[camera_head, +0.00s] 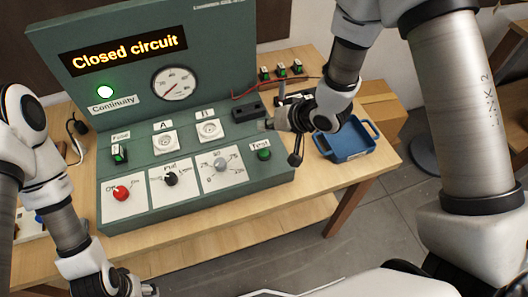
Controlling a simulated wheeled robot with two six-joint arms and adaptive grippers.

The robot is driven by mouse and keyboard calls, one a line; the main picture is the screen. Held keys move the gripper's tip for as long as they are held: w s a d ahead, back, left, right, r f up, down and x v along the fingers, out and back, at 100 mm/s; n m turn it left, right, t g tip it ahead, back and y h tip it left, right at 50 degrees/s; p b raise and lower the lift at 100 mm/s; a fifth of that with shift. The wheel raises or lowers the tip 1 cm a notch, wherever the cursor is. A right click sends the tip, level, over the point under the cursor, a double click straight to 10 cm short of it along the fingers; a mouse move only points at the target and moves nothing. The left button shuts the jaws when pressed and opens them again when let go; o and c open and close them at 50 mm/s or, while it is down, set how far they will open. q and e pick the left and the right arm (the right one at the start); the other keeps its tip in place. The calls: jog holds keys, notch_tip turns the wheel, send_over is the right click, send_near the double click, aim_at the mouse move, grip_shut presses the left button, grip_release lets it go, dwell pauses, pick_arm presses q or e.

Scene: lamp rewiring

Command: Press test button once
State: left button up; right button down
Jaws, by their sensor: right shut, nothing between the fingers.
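The green test button (264,154) sits on the sloped front of the green test console (190,185), at its right end under the label "Test". My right gripper (268,124) is shut and empty, just above the button in the picture and apart from it. The display (125,55) reads "Closed circuit", and the continuity light (105,92) glows green. My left gripper (150,290) is at the bottom edge, partly cut off; its jaws are too unclear to read.
The console carries a red knob (121,193), a black knob (171,179), a grey knob (221,164), a green fuse switch (119,153) and a dial gauge (174,83). A blue tray (347,142) stands on the wooden table (385,165) at right.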

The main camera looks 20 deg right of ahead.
aim_at(266, 153)
notch_tip(266, 153, down, 7)
jog(key=b, duration=0.6)
jog(key=shift+f, duration=0.2)
jog(key=shift+f+b, duration=0.4)
jog(key=shift+f, duration=0.1)
dwell(0.5)
jog(key=shift+f, duration=0.35)
jog(key=shift+f+b, duration=0.3)
jog(key=shift+f, duration=0.05)
dwell(0.4)
dwell(0.4)
jog(key=shift+r+p, duration=0.8)
jog(key=shift+p, duration=0.1)
jog(key=shift+r, duration=0.1)
